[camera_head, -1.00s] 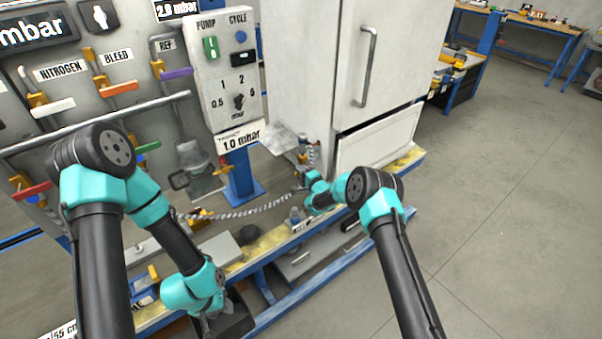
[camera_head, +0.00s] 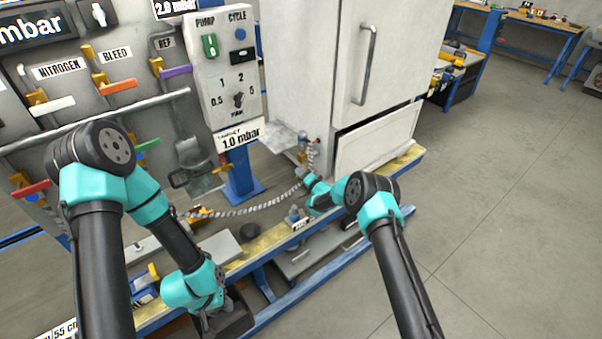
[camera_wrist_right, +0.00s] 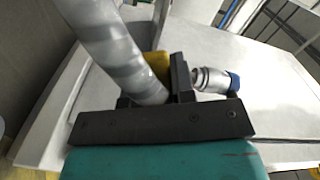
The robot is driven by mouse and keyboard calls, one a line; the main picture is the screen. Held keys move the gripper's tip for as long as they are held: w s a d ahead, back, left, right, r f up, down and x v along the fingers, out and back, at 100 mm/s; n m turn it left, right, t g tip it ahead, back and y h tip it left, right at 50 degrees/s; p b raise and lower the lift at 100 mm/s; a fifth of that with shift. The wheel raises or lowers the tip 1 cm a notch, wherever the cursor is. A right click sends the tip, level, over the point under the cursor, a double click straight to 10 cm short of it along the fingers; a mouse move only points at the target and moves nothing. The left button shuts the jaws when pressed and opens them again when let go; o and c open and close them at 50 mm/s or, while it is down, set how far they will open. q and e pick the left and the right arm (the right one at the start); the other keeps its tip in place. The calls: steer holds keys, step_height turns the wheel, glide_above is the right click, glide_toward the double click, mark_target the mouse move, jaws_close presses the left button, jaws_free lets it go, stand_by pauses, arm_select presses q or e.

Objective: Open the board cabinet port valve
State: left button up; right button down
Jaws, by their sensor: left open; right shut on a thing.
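The white cabinet (camera_head: 310,75) stands at the back centre, with a port fitting (camera_head: 312,155) and a grey ribbed hose (camera_head: 255,210) at its lower left corner. My right gripper (camera_head: 305,176) is low beside this fitting. A silver fitting with a blue end (camera_wrist_right: 215,80) lies just right of the fingers. My left gripper (camera_head: 208,318) is open and empty at the lower left, over a dark box.
A panel of coloured valve levers (camera_head: 118,87) fills the left. A control box (camera_head: 225,70) with a 1.0 mbar label stands before the cabinet. A blue-edged bench (camera_head: 262,262) runs below. The floor (camera_head: 510,210) at right is clear.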

steer(key=shift+w+d+f+n, duration=0.2)
steer(key=shift+f+n, duration=0.2)
steer(key=shift+n, duration=0.6)
steer(key=c, duration=1)
jaws_free()
steer(key=shift+o, duration=0.2)
steer(key=shift+s, duration=0.1)
steer(key=v, duration=1.7)
steer(key=shift+d, duration=0.2)
